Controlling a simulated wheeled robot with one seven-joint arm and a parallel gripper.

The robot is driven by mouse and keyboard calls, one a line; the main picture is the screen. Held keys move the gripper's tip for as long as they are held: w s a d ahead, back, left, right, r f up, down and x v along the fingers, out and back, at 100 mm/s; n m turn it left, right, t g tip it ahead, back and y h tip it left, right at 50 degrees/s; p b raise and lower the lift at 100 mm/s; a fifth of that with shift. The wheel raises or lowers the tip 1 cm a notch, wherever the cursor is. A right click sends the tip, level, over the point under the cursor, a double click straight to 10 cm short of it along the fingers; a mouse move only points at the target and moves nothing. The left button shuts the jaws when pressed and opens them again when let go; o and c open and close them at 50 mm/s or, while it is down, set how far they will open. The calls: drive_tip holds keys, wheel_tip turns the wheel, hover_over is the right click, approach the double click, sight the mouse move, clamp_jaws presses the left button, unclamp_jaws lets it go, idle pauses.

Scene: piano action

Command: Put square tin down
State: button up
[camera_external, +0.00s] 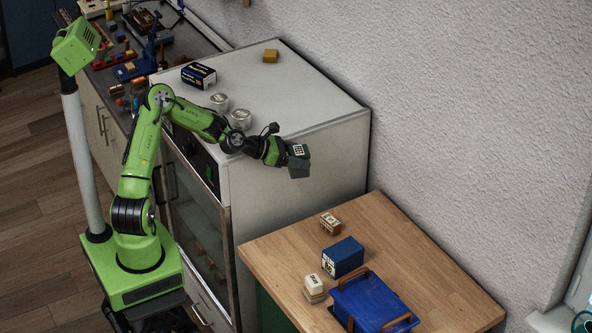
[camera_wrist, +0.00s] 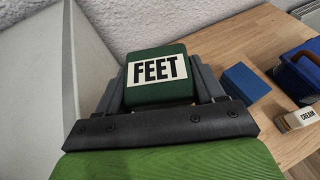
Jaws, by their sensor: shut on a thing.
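In the external view the tin (camera_external: 298,151) is at the end of my outstretched arm. There my gripper (camera_external: 287,155) holds it in the air beside the white cabinet's right side, near the far left part of the wooden table (camera_external: 285,245). The tin's underside is hidden in the wrist view.
The table carries a small brown box (camera_external: 330,223), a blue box (camera_external: 343,257), a cream-coloured tin (camera_external: 314,287) and a blue crate (camera_external: 375,303) with wooden handles. Its left and back right parts are bare. The white cabinet (camera_external: 300,90) stands higher, beside the table.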

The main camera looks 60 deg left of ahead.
drive_tip(key=s+d+f, duration=0.2)
drive_tip(key=s+f, duration=0.8)
drive_tip(key=s, duration=0.1)
drive_tip(key=s+d+f+m+g+h+b, duration=0.25)
drive_tip(key=d+m+h+b, duration=0.4)
drive_tip(key=b, duration=0.95)
drive_tip(key=shift+n+g+y, duration=0.35)
drive_tip(key=shift+n+y, duration=0.4)
drive_tip(key=f+b, duration=0.2)
drive_tip(key=f, duration=0.1)
drive_tip(key=d+f+b, duration=0.1)
drive_tip(key=f+b, duration=0.1)
drive_tip(key=f, duration=0.1)
drive_tip(key=d+f+b, duration=0.1)
drive_tip(key=f, duration=0.2)
drive_tip(key=shift+s+f+b, duration=0.1)
drive_tip(key=shift+s+b, duration=0.2)
drive_tip(key=shift+b, duration=0.1)
drive_tip(key=shift+r, duration=0.2)
drive_tip(key=shift+f, duration=0.1)
drive_tip(key=o, duration=1.2)
